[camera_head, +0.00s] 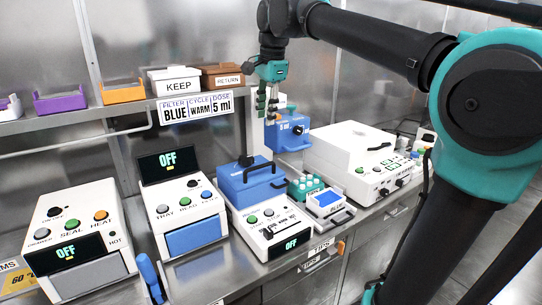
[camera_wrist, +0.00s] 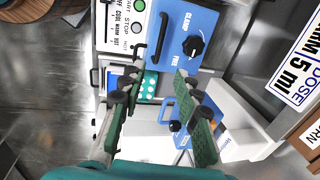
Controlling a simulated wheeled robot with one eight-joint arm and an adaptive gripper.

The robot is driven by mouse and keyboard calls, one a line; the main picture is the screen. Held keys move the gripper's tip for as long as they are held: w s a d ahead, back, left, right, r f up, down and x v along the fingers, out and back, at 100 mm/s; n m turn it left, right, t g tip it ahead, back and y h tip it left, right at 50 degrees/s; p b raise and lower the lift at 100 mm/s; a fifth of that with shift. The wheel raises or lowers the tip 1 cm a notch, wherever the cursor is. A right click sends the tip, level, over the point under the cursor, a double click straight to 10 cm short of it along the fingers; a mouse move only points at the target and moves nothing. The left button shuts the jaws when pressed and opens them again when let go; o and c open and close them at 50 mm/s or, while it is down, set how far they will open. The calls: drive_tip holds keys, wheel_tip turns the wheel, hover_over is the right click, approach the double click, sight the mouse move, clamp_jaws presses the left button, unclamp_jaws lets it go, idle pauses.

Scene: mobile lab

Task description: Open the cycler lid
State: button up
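The cycler (camera_head: 270,229) is a white box with a blue lid (camera_head: 243,185), which lies shut on it. The lid carries a black bar handle and a black knob (camera_head: 245,160). In the wrist view the blue lid (camera_wrist: 208,18) shows at the top, with its knob (camera_wrist: 194,45) between the words CLAMP and FREE and its handle (camera_wrist: 163,36). I cannot tell clearly which word the knob points to. My gripper (camera_head: 267,106) is raised behind the lid and to its right, touching nothing that I can see. In the wrist view its fingers (camera_wrist: 161,70) are apart and empty.
A teal rack of white-capped vials (camera_head: 306,187) and a blue-topped tray (camera_head: 327,200) stand right of the cycler. A blue dispenser (camera_head: 289,136) stands below my gripper. A large white machine (camera_head: 345,150) is at right. A shelf (camera_head: 100,114) with bins runs behind.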

sight(261, 166)
drive_tip(key=w+f, duration=0.1)
drive_tip(key=f, duration=0.4)
drive_tip(key=w+a+f, duration=0.1)
drive_tip(key=f, duration=0.5)
drive_tip(key=a+f, duration=0.1)
drive_tip(key=f, duration=0.5)
drive_tip(key=shift+w, duration=0.4)
drive_tip(key=shift+c, duration=0.6)
clamp_jaws()
